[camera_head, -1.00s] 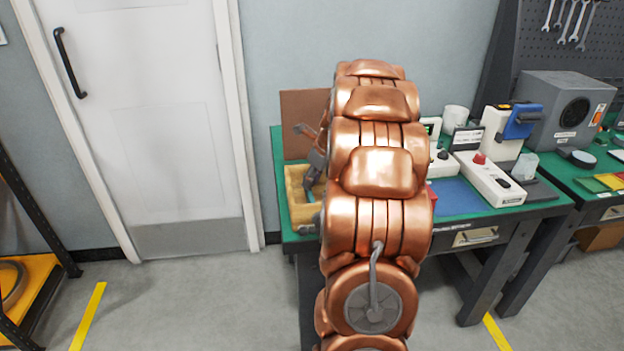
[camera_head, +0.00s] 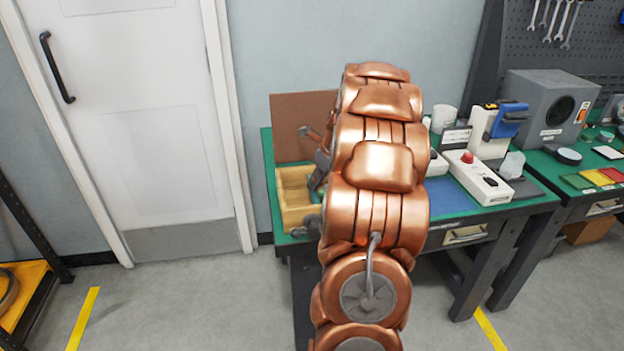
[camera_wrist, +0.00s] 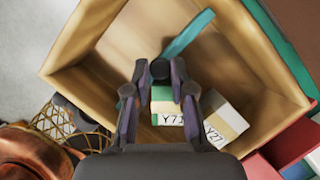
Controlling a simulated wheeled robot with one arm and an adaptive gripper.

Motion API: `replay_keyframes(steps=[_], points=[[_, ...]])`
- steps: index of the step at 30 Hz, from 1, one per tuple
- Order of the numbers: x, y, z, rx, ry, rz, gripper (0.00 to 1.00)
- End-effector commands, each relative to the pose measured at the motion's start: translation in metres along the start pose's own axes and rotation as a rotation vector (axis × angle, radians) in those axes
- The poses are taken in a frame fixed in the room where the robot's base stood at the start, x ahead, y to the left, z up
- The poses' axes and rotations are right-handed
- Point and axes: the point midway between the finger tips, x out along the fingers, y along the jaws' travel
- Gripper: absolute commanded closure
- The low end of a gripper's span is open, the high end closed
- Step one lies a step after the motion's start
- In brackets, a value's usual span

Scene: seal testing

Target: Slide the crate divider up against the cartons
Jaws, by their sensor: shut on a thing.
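The open wooden crate (camera_head: 295,218) stands on the green bench's left end; it fills the wrist view (camera_wrist: 82,38). The teal divider (camera_wrist: 190,32) lies slantwise in it, with a dark round knob (camera_wrist: 160,70) at its near end. My gripper (camera_wrist: 160,72) is closed on this knob, a finger on either side. Two cartons, one marked Y71 (camera_wrist: 167,117) and one marked Y27 (camera_wrist: 227,123), stand in the crate just below the knob in the picture. My fingers partly cover them. I cannot tell whether divider and cartons touch. My arm hides much of the crate's right side in the head view.
A brown board (camera_head: 300,125) stands behind the crate. A wire basket (camera_wrist: 65,125) is outside the crate. Right of my arm are a blue mat (camera_head: 450,197) and a white box with a red button (camera_head: 478,180). The floor left of the bench is clear.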

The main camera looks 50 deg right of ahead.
Motion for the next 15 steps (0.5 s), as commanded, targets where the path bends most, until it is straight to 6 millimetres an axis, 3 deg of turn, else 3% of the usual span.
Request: replay_keyframes(steps=[1,2,9,15], points=[[-0.0009,-0.0002,0.001,0.0,-0.002,-0.001,1.0],[-0.0009,-0.0001,0.0011,0.0,-0.002,-0.001,0.76],[-0.0004,0.0002,0.0009,0.0,-0.002,0.0,0.51],[-0.0001,0.0003,0.0007,0.0,-0.001,0.0,0.51]])
